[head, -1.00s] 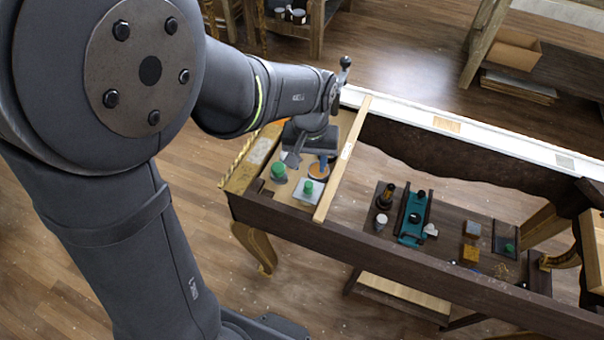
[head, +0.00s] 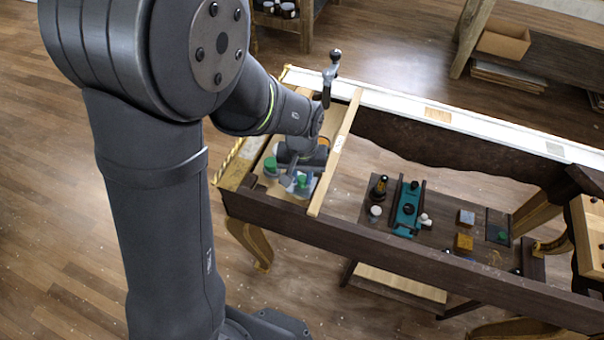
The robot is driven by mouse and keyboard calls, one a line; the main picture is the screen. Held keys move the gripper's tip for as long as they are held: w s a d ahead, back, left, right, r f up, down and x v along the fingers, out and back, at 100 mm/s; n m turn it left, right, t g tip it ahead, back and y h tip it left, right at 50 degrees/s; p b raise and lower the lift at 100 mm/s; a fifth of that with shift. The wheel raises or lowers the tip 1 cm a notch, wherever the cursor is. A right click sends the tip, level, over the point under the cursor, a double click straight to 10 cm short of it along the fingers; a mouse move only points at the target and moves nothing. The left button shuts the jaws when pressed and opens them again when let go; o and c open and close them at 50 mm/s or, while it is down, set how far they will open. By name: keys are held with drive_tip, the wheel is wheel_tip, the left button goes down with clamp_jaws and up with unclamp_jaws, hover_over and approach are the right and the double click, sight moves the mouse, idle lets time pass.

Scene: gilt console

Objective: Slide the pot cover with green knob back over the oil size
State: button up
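A pale flat cover with a green knob (head: 302,180) lies in the left bay of the console, near its front rail. A second green-topped piece (head: 270,164) stands to its left. My gripper (head: 294,182) points down right at the cover's knob, with its fingers low beside it. Whether the fingers touch the knob or are closed on it is too small to tell. An orange-rimmed round thing (head: 324,142), perhaps the pot of oil size, shows partly behind my gripper; my wrist hides most of it.
A wooden strip (head: 336,150) crosses the console just right of my gripper. Further right, a dark board (head: 450,236) holds a dark bottle (head: 379,187), a teal tool (head: 409,207) and small blocks. The console's white back edge (head: 480,127) runs behind.

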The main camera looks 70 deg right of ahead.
clamp_jaws()
drive_tip(key=shift+d, duration=3.85)
drive_tip(key=o, duration=0.7)
unclamp_jaws()
drive_tip(key=shift+c, duration=0.2)
wheel_tip(320, 180, up, 18)
drive_tip(key=shift+f, duration=0.25)
drive_tip(key=shift+a, duration=0.1)
wheel_tip(320, 180, down, 18)
drive_tip(key=shift+r, duration=0.2)
drive_tip(key=shift+a, duration=0.1)
